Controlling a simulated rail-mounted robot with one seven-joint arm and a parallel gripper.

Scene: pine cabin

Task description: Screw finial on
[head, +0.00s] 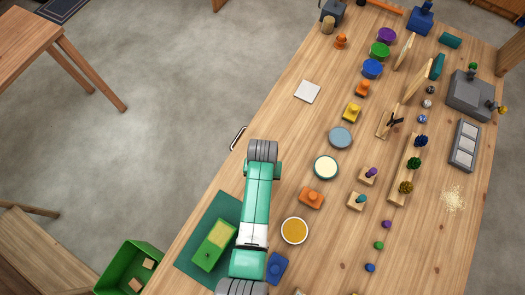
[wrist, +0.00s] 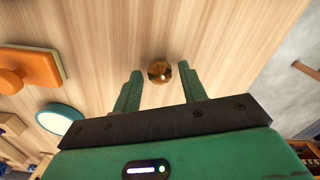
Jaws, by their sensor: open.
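My gripper (wrist: 160,69) is open in the wrist view, with one green finger on each side. A small amber-brown faceted knob (wrist: 159,73), which looks like a finial, shows between the fingertips over the wooden bench top. I cannot tell whether it touches a finger or how far below it is. In the head view my own green arm covers the gripper and this knob. Several knobs stand on a wooden strip there: blue (head: 421,141), green (head: 414,163) and amber-brown (head: 406,187). I cannot tell which post takes the finial.
An orange handled block (wrist: 25,70) and a teal-rimmed round dish (wrist: 60,119) lie left of my gripper in the wrist view. In the head view, a white-rimmed dish of yellow stuff (head: 294,231) and a blue block (head: 277,267) stand beside my arm. The bench is crowded to the right.

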